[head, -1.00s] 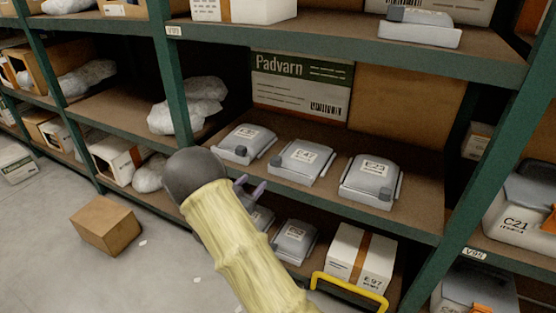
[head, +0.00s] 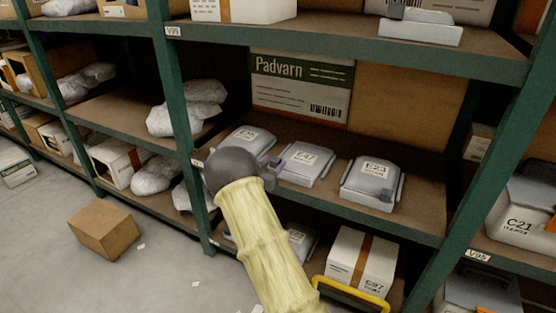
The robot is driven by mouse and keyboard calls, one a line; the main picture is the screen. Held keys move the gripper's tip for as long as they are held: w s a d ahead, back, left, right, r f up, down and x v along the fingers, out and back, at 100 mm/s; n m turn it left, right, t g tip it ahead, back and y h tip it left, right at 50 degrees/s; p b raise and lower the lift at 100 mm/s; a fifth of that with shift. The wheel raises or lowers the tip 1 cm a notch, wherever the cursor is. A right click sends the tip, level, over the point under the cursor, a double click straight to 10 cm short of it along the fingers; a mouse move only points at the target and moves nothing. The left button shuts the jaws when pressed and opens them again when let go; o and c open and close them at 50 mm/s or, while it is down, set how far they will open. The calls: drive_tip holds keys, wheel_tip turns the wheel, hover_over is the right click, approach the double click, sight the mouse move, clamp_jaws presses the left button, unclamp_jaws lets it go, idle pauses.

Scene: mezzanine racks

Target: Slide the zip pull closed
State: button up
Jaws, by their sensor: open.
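The left pouch (head: 250,138) is partly covered by my arm's dark end. The middle pouch (head: 303,164) has a small dark block at its left front corner, close to my gripper. The right pouch (head: 371,183) is fully in view, with a dark block at its front right. My gripper (head: 275,168) is open, at the shelf's front edge between the left and middle pouches. Its fingers are small and partly hidden, and I cannot tell whether they touch a zip pull.
The shelf (head: 410,218) has a green front beam below the pouches. A green upright (head: 180,110) stands to the left. A cardboard box (head: 104,226) lies on the floor.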

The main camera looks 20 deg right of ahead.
sight(278, 158)
drive_tip(key=shift+x, duration=2.2)
